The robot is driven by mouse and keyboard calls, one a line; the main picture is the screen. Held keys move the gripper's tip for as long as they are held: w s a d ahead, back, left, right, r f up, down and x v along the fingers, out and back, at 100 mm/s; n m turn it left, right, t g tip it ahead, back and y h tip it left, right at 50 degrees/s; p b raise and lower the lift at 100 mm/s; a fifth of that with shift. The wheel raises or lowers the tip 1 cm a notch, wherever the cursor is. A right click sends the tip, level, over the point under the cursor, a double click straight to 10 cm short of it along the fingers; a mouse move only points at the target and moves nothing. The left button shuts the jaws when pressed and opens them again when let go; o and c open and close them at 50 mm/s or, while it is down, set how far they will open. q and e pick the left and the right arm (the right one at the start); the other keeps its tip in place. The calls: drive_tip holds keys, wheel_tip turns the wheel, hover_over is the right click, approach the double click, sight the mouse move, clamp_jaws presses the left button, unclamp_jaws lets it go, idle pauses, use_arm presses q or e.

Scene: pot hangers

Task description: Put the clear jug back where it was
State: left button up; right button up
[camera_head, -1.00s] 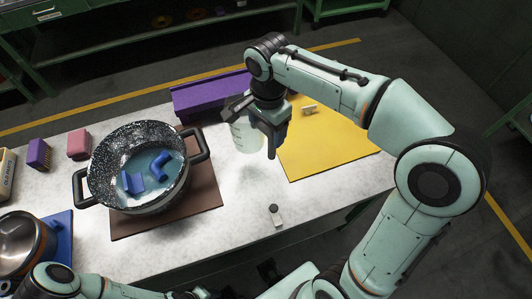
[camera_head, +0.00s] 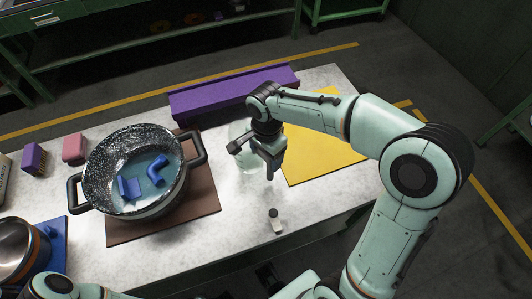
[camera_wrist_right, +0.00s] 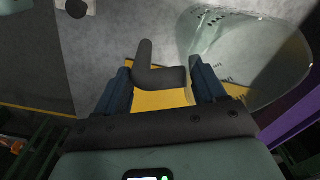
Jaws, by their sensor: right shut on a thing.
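The clear jug (camera_head: 244,160) is see-through and pale, at the left edge of the yellow mat, to the right of the big pot. My right gripper (camera_head: 258,153) is at its upper right side, shut on it. In the right wrist view, the jug (camera_wrist_right: 245,60) with dark markings fills the upper right, beside my fingers (camera_wrist_right: 160,88). I cannot tell whether the jug's base touches the table. My left arm shows only at the bottom left; its gripper is out of view.
A speckled pot (camera_head: 98,170) holding blue pieces stands on a brown board (camera_head: 200,205). A long purple box (camera_head: 235,92) lies behind the jug, and the yellow mat (camera_head: 325,150) lies to its right. A small grey-and-black item (camera_head: 276,220) lies near the front edge.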

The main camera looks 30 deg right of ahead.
drive_tip(key=shift+f, duration=0.15)
drive_tip(key=o, duration=1.5)
drive_tip(key=shift+o, duration=0.2)
drive_tip(key=shift+r, duration=0.4)
wheel_tip(320, 180, up, 12)
drive_tip(key=p, duration=0.2)
drive_tip(key=shift+f, duration=0.2)
